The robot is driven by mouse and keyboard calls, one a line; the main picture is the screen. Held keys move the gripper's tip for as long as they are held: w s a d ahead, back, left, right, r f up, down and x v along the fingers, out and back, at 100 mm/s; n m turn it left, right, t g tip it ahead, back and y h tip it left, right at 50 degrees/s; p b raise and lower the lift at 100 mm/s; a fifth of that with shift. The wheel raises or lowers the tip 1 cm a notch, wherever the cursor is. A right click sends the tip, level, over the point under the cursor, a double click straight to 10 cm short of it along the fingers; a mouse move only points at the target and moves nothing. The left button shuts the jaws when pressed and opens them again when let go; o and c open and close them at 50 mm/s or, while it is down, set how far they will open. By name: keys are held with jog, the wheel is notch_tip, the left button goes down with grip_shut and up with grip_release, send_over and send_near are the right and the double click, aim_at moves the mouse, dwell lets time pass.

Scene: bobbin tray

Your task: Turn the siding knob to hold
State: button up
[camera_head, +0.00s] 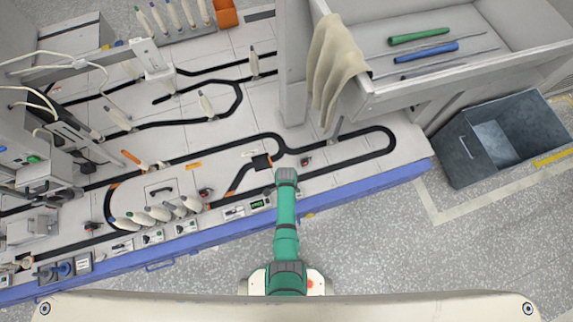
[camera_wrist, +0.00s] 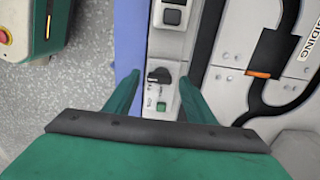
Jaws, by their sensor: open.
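A black knob (camera_wrist: 160,75) sits on a narrow pale control panel (camera_wrist: 157,132) in the wrist view, with small markings too small to read and a green button (camera_wrist: 160,107) below it. The printed word SIDING (camera_wrist: 310,42) shows on the white deck to the right. My gripper (camera_wrist: 159,78) is open, its two green fingers on either side of the knob in the picture. I cannot tell whether they touch it or how far above it they are. In the head view my gripper (camera_head: 287,176) is over the table's front edge and hides the knob.
The black track (camera_head: 340,147) loops over the white table, with a dark block (camera_head: 261,161) beside my gripper. Bobbins (camera_head: 150,214) stand along the track at left. A cloth (camera_head: 338,60) hangs from a raised tray. A grey bin (camera_head: 500,140) is on the floor at right.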

notch_tip(320, 180, up, 11)
jog(key=shift+f, duration=0.15)
dwell(0.4)
dwell(0.4)
